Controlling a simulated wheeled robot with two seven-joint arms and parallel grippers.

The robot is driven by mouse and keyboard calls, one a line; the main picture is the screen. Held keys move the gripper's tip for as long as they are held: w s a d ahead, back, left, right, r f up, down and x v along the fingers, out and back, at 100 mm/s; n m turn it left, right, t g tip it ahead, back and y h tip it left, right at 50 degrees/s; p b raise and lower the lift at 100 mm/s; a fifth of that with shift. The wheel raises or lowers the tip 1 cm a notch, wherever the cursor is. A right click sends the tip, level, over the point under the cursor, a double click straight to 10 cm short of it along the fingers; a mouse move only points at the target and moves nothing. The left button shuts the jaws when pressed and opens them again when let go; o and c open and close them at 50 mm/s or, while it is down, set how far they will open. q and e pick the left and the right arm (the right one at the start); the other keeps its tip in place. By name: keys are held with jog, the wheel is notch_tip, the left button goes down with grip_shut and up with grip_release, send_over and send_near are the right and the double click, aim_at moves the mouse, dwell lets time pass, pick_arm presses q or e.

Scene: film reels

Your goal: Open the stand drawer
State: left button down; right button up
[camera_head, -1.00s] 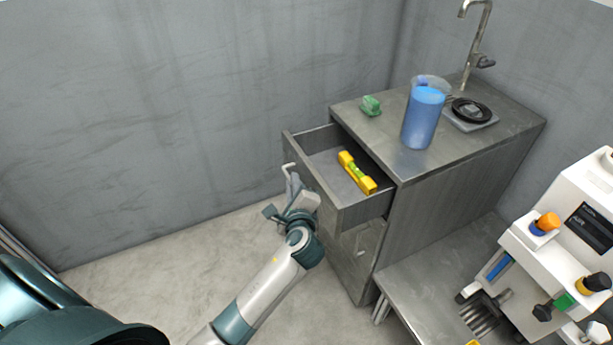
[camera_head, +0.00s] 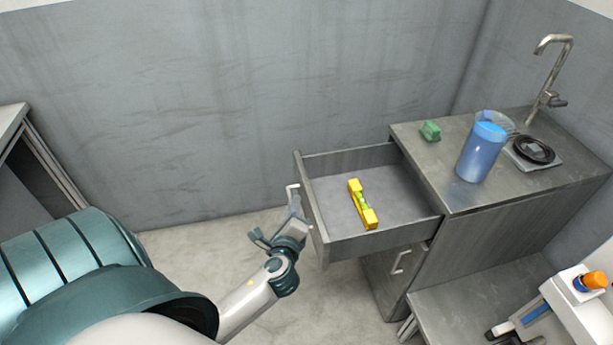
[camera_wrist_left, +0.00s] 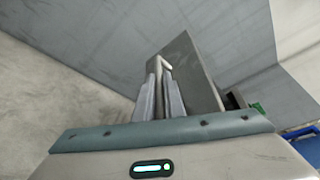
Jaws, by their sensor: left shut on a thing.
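The stand (camera_head: 520,225) is a grey cabinet on the right of the head view. Its top drawer (camera_head: 335,246) is pulled far out to the left, and a yellow spirit level (camera_head: 362,205) lies inside. My left gripper (camera_head: 294,207) is at the outer face of the drawer front, shut on the drawer's handle (camera_head: 291,189). In the left wrist view the two fingers (camera_wrist_left: 164,92) close around the pale handle (camera_wrist_left: 165,63), with the drawer front (camera_wrist_left: 190,75) behind it.
On the stand top are a green object (camera_head: 430,131), a blue-filled container (camera_head: 481,153) and a black coil (camera_head: 534,150). A lower door or drawer with a handle (camera_head: 399,262) is below. The floor left of the drawer is clear.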

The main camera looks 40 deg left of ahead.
pick_arm(q)
jog(key=shift+s+a, duration=0.2)
jog(key=shift+s, duration=0.1)
pick_arm(e)
jog(key=shift+w+a, duration=0.1)
pick_arm(q)
jog(key=c, duration=2.1)
grip_release()
jog(key=shift+d, duration=0.1)
